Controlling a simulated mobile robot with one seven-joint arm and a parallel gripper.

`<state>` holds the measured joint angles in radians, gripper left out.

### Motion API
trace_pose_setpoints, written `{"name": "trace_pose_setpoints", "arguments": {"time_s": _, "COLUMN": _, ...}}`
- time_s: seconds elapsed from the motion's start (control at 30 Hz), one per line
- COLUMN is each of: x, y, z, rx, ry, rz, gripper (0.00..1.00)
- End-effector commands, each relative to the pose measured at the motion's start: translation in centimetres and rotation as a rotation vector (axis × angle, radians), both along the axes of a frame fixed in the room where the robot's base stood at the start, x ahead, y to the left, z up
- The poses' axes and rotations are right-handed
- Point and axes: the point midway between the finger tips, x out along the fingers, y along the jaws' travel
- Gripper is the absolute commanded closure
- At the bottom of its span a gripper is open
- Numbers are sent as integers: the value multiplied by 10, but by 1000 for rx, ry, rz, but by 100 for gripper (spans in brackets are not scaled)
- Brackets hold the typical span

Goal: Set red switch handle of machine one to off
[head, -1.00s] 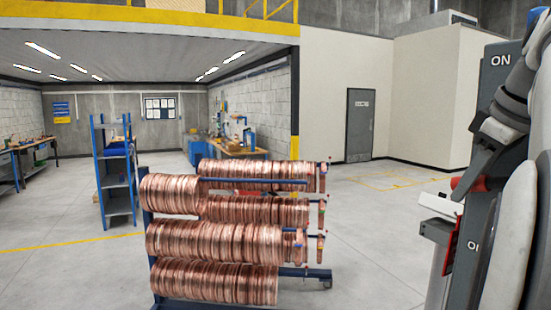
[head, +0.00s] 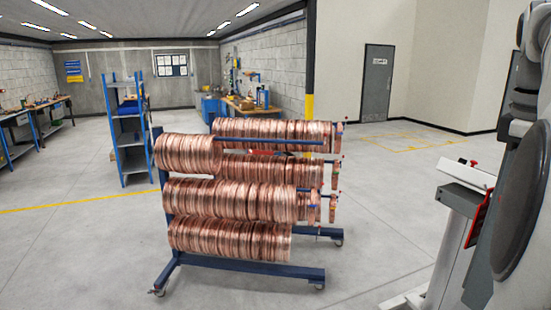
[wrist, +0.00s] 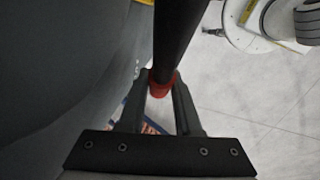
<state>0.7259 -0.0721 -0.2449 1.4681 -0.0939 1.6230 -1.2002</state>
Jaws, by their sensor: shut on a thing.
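In the wrist view my gripper (wrist: 161,82) is shut on the red switch handle (wrist: 162,86). Only a short red part shows between the two fingers, with a dark bar running from it to the top edge. A large dark grey surface (wrist: 60,70), likely the machine's side, fills the left of this view. In the head view my arm fills the right edge. My gripper, the handle and any ON or OFF marks cannot be made out there, so I cannot tell the handle's setting.
A blue rack of copper coils (head: 238,274) stands mid-floor in the head view. A grey stand (head: 452,225) with a red panel (head: 481,222) is beside my arm. Blue shelves (head: 128,140) and a workbench (head: 250,102) stand farther back. Grey floor between rack and stand is clear.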

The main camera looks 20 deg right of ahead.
Motion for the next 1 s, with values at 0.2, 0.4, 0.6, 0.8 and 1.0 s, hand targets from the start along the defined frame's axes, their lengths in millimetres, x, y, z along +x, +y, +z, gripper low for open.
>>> {"name": "trace_pose_setpoints", "arguments": {"time_s": 0.2, "x": -2, "y": 0, "z": -3, "rx": 5, "ry": 13, "rz": -2, "gripper": 100}}
{"name": "trace_pose_setpoints", "arguments": {"time_s": 0.4, "x": -2, "y": 0, "z": -4, "rx": 7, "ry": 15, "rz": -2, "gripper": 100}}
{"name": "trace_pose_setpoints", "arguments": {"time_s": 0.6, "x": -2, "y": 0, "z": -3, "rx": 4, "ry": 12, "rz": -2, "gripper": 38}}
{"name": "trace_pose_setpoints", "arguments": {"time_s": 0.8, "x": -1, "y": 0, "z": -2, "rx": 3, "ry": 10, "rz": -1, "gripper": 38}}
{"name": "trace_pose_setpoints", "arguments": {"time_s": 1.0, "x": -1, "y": 1, "z": 8, "rx": 1, "ry": 8, "rz": -1, "gripper": 38}}
